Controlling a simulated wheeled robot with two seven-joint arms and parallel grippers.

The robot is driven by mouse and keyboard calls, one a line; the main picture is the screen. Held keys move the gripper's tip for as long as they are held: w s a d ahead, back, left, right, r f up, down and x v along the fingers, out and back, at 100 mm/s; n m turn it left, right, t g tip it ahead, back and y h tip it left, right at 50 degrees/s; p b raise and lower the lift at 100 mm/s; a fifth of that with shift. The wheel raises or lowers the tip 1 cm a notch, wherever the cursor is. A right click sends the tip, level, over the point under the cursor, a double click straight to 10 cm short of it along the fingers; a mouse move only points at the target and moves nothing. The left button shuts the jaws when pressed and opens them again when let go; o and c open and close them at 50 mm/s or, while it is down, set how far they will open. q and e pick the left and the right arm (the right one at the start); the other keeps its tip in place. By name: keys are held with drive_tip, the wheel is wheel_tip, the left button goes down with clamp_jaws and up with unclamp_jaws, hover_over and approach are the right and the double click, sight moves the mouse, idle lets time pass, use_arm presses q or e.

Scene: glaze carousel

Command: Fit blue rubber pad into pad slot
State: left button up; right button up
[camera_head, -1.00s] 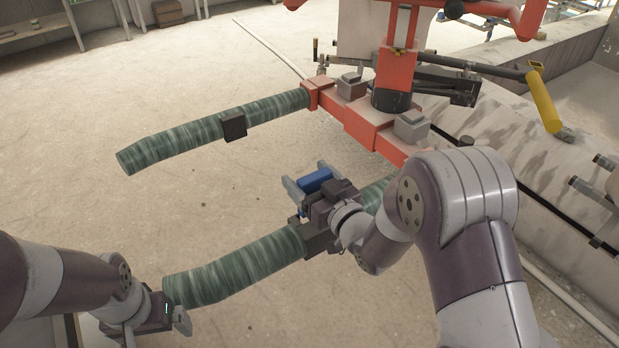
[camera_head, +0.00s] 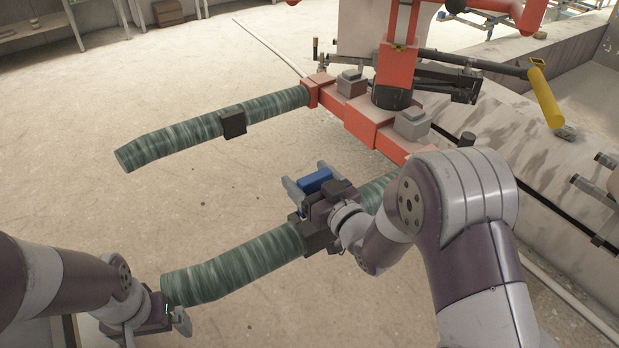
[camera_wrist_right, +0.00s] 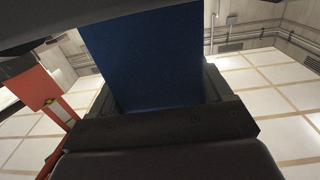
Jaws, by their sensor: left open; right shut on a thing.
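The blue rubber pad (camera_head: 314,180) is held between the fingers of my right gripper (camera_head: 306,182), above the nearer green-sleeved arm. The pad also fills the upper middle of the right wrist view (camera_wrist_right: 145,55). My right gripper is shut on it. I cannot clearly make out the pad slot. A dark block (camera_head: 318,238) on the nearer green arm (camera_head: 235,265) sits just below my right gripper and is partly hidden by it. A similar dark block (camera_head: 232,123) sits on the farther green arm (camera_head: 175,142). My left gripper (camera_head: 160,325) is open and empty, beside the nearer arm's left end.
The green arms branch from an orange frame (camera_head: 360,125) with grey blocks on it. A yellow-ended lever (camera_head: 545,97) sticks out at the right, near a low concrete wall (camera_head: 510,130). The floor (camera_head: 130,90) between and left of the green arms is clear.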

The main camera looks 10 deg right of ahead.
drive_tip(key=shift+f+b, duration=2.1)
drive_tip(key=shift+f, duration=0.35)
drive_tip(key=o, duration=1.1)
drive_tip(key=shift+s, duration=0.1)
drive_tip(key=p+v, duration=0.1)
drive_tip(key=v, duration=1.1)
drive_tip(key=shift+s+d+p, duration=0.15)
drive_tip(key=shift+s+p, duration=0.05)
drive_tip(key=shift+p, duration=0.2)
